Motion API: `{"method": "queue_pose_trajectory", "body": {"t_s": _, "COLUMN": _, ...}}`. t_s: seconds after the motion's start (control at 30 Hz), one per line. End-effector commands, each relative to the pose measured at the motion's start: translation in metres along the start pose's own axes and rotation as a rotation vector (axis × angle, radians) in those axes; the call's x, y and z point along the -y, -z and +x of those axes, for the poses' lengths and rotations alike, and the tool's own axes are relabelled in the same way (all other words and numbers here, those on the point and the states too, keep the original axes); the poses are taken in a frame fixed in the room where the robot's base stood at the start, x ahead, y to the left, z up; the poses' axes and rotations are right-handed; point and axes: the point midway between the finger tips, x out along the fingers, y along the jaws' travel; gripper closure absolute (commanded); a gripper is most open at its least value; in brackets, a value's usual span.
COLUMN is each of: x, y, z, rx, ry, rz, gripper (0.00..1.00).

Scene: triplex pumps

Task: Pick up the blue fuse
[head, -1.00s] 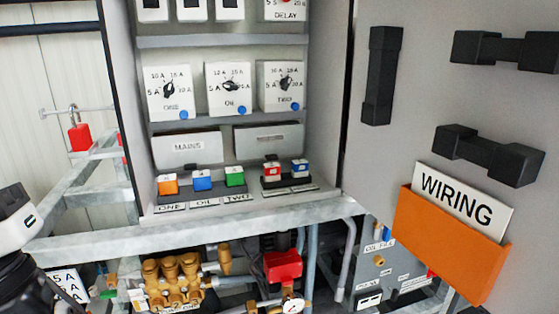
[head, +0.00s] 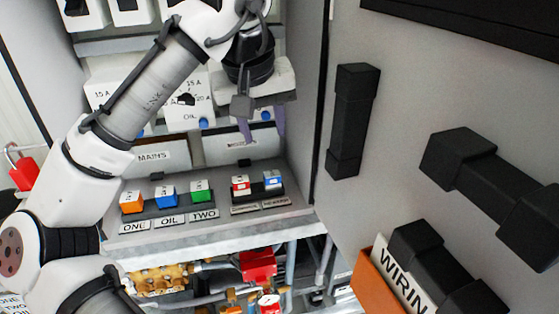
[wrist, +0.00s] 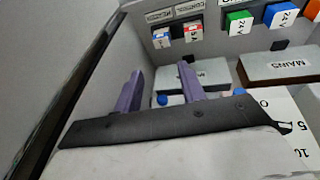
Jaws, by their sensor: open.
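Two blue fuses show. One blue fuse (head: 273,181) sits beside a red-topped fuse (head: 240,185) in the right-hand holder; it also shows in the wrist view (wrist: 162,38). Another blue fuse (head: 165,196) sits above the OIL label, between an orange fuse (head: 132,202) and a green fuse (head: 200,190); the wrist view shows it at the top right (wrist: 276,13). My gripper (head: 262,130) is open and empty, above the right-hand pair. Its two purple fingers (wrist: 159,85) are apart in the wrist view and touch no fuse.
Behind the fuses stand a MAINS box (head: 160,157) and a second grey box (head: 240,143). The cabinet's right side and open door (head: 410,80) stand right of my gripper. Black handles (head: 352,120) and an orange WIRING holder (head: 368,285) are on the door.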

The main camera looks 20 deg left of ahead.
Motion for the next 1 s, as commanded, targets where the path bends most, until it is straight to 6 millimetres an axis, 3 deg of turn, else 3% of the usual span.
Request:
{"method": "queue_pose_trajectory", "body": {"t_s": 0.17, "x": 0.005, "y": -0.004, "z": 0.012, "rx": 0.024, "ry": 0.025, "rz": -0.011, "gripper": 0.6}}
{"method": "queue_pose_trajectory", "body": {"t_s": 0.6, "x": 0.006, "y": -0.005, "z": 0.076, "rx": 0.02, "ry": 0.022, "rz": -0.009, "gripper": 0.6}}
{"method": "queue_pose_trajectory", "body": {"t_s": 0.87, "x": 0.006, "y": -0.004, "z": 0.095, "rx": 0.02, "ry": 0.022, "rz": -0.009, "gripper": 0.6}}
{"method": "queue_pose_trajectory", "body": {"t_s": 1.0, "x": 0.006, "y": -0.003, "z": 0.115, "rx": 0.019, "ry": 0.023, "rz": -0.009, "gripper": 0.6}}
